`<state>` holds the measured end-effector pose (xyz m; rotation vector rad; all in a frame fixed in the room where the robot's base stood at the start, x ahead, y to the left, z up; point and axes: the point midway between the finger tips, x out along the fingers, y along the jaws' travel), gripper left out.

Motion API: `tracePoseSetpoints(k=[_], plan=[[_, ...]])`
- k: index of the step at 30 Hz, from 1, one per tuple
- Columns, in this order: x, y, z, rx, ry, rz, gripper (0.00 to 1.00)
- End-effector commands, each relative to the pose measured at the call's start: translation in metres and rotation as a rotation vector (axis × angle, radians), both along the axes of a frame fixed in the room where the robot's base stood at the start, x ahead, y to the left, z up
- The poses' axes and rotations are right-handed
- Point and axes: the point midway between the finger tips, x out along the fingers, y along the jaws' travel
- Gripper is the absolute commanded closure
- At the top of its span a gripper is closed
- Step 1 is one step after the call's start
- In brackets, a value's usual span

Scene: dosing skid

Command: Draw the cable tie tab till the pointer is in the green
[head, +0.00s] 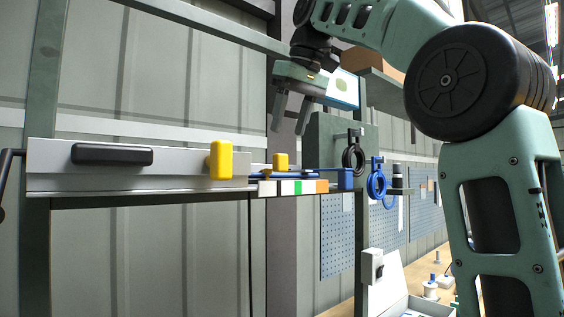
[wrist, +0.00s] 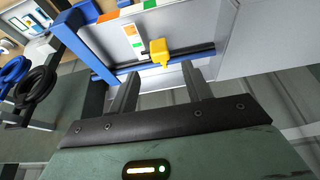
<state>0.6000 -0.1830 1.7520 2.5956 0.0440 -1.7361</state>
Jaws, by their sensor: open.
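A small yellow piece (head: 280,161) sits on a blue strip (head: 315,173) on the rail; it also shows in the wrist view (wrist: 159,50). I cannot tell whether this piece is the tab or the pointer. Below it in the head view is a scale (head: 267,188) with white, green and orange fields. The yellow piece stands over white, left of the green field (head: 298,187). My gripper (head: 288,130) is open and empty, above the rail and apart from the yellow piece. In the wrist view the piece lies ahead, between the lines of my fingers (wrist: 160,75).
A larger yellow block (head: 221,160) and a black handle (head: 112,154) are on the grey panel at left. A blue end block (head: 346,179), a black ring (head: 353,159) and a blue ring (head: 377,184) are at right. The space above the rail looks clear.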

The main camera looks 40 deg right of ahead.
Motion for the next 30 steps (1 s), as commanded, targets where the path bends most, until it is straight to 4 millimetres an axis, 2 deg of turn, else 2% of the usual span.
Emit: tracePoseSetpoints(k=[1,9,15,23,24,29,30], plan=[[0.003,0.001,-0.012,0.0,0.003,0.001,0.51],[0.02,0.001,-0.049,0.001,0.002,0.0,0.51],[0.025,0.001,-0.061,0.0,0.0,0.0,0.51],[0.026,0.001,-0.062,0.0,-0.001,0.0,0.51],[0.026,0.001,-0.062,0.0,-0.001,0.0,0.54],[0.026,0.001,-0.062,0.0,-0.001,0.0,0.98],[0.026,0.001,-0.062,0.0,-0.001,0.0,1.0]])
